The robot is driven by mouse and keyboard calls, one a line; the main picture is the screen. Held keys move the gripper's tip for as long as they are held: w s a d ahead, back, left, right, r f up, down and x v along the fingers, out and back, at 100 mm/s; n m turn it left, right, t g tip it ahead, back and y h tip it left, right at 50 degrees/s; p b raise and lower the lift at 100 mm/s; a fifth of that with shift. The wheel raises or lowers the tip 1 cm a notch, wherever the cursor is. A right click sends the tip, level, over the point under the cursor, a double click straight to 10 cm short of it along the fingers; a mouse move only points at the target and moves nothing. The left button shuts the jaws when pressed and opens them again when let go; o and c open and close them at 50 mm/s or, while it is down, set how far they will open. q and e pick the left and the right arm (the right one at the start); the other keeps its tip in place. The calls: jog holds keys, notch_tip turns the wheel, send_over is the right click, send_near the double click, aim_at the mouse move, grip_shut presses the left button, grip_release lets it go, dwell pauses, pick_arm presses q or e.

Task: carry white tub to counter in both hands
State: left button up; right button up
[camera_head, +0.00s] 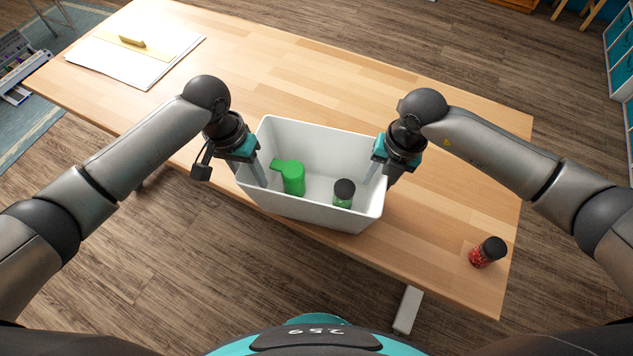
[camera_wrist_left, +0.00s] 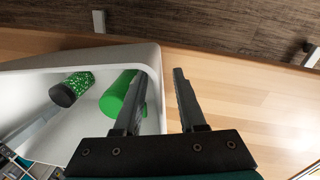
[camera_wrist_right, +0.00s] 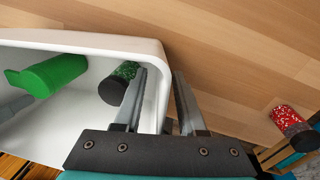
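The white tub (camera_head: 318,213) stands on the wooden table close to its front edge. Inside it are a green cylinder (camera_head: 293,179) with a stub on its side and a dark-lidded jar of green bits (camera_head: 343,194). My left gripper (camera_head: 256,174) is at the tub's left wall, one finger inside and one outside. In the left wrist view the fingers (camera_wrist_left: 158,75) are apart, with the rim between them. My right gripper (camera_head: 376,174) straddles the right wall the same way. In the right wrist view its fingers (camera_wrist_right: 162,75) are also apart, with a gap beside the wall.
A dark-lidded jar of red bits (camera_head: 487,252) lies or leans near the table's right front corner. White sheets with a yellow handled piece (camera_head: 137,45) lie at the far left. The tabletop (camera_head: 300,62) behind the tub is clear.

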pick_arm(q)
grip_shut()
pick_arm(e)
grip_shut()
dwell(1.0)
